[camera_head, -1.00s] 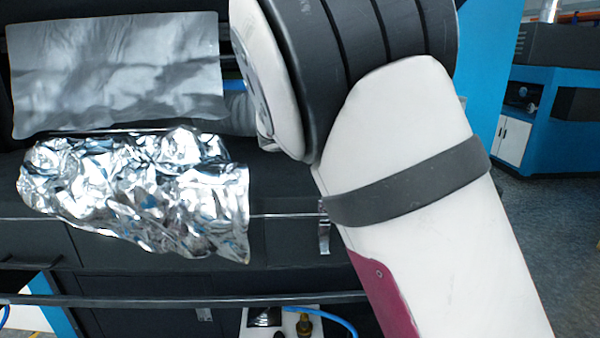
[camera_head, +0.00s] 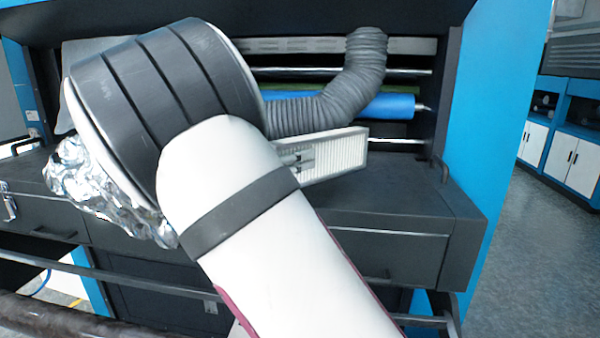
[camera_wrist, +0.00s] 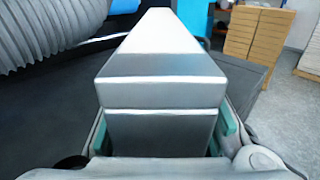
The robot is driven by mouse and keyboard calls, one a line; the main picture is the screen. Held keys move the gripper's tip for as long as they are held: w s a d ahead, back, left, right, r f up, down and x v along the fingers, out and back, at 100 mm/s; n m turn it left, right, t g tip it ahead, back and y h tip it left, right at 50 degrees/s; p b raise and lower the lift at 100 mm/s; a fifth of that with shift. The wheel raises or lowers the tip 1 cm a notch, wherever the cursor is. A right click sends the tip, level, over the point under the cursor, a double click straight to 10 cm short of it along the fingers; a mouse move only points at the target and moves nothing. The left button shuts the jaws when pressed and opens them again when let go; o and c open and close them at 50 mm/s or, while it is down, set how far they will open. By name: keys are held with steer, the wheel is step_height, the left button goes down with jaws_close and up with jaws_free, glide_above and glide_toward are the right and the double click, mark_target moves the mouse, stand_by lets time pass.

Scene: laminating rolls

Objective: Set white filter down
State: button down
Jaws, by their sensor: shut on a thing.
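The white filter (camera_head: 340,155) is a pale pleated panel with a light frame. It shows just right of my arm in the head view, in front of the machine's rollers and above its dark ledge (camera_head: 400,208). I cannot tell whether it touches the ledge. My gripper (camera_head: 297,160) is mostly hidden behind my own arm. In the wrist view the filter (camera_wrist: 165,55) points away from me as a smooth pale block. My gripper (camera_wrist: 162,135) is shut on its near end, with a teal-lined finger on each side.
A grey corrugated hose (camera_head: 362,78) bends down just behind the filter, and shows at upper left in the wrist view (camera_wrist: 45,35). A blue roll (camera_head: 385,106) lies behind. Crumpled foil (camera_head: 95,190) sits on the ledge at left. The ledge's right part is bare.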

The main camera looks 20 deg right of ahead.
steer(key=shift+f, duration=1.8)
steer(key=c, duration=1.1)
jaws_free()
steer(key=shift+f, duration=0.15)
steer(key=a, duration=0.4)
steer(key=s+a+b, duration=0.1)
steer(key=a, duration=0.3)
steer(key=s+a, duration=0.1)
steer(key=a, duration=0.2)
steer(key=shift+s+a+b, duration=0.15)
steer(key=shift+a+b, duration=0.25)
steer(key=shift+a, duration=0.1)
